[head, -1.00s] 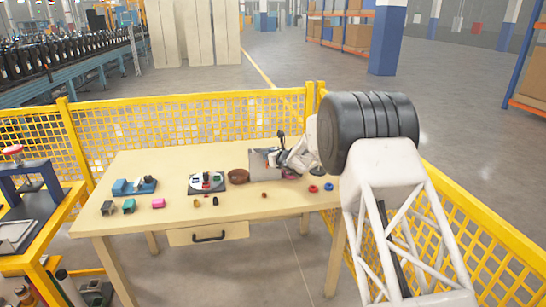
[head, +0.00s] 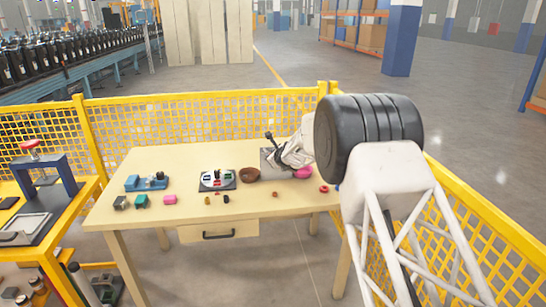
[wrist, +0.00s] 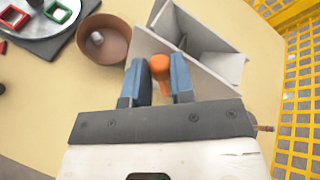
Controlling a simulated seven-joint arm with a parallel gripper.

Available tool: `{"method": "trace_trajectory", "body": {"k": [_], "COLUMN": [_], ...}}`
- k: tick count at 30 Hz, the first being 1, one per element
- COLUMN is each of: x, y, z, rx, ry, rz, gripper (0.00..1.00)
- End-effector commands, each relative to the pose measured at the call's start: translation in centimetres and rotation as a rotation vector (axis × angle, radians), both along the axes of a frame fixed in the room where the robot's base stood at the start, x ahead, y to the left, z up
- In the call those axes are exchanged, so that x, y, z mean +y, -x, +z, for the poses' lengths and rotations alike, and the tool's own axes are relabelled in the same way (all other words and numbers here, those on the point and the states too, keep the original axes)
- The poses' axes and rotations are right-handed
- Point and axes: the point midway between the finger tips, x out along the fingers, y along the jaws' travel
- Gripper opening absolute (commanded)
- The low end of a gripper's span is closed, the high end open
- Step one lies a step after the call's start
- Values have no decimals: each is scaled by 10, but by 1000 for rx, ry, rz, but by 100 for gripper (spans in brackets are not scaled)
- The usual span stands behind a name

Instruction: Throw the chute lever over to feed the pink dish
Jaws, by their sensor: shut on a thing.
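In the wrist view my gripper (wrist: 159,75) has its two blue fingers on either side of an orange lever knob (wrist: 160,66) and is shut on it. The grey chute (wrist: 205,42), with thin upright walls, stands right behind the knob. In the head view my gripper (head: 277,158) is at the chute, on the right part of the table, and hides much of it. The pink dish (head: 303,173) lies just right of my gripper there. The lever's lower part is hidden.
A brown bowl (wrist: 103,42) with a small grey piece inside stands left of the chute. Further left is a round plate (head: 217,178) with coloured frames. Yellow mesh fencing (head: 200,112) runs behind and right.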

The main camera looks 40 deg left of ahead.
Motion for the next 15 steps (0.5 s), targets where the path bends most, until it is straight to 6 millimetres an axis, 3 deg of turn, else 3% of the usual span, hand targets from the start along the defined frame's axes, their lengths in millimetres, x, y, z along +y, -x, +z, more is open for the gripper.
{"method": "trace_trajectory", "body": {"k": [6,7,9,11,15], "x": [0,0,0,0,0], "y": [-1,-1,-1,-1,0], "z": [0,0,0,0,0], "rx": [-1,-1,0,1,1], "ry": [0,0,-1,0,-1], "rz": [-1,-1,-1,0,0], "gripper": [0,26,37,46,47]}}
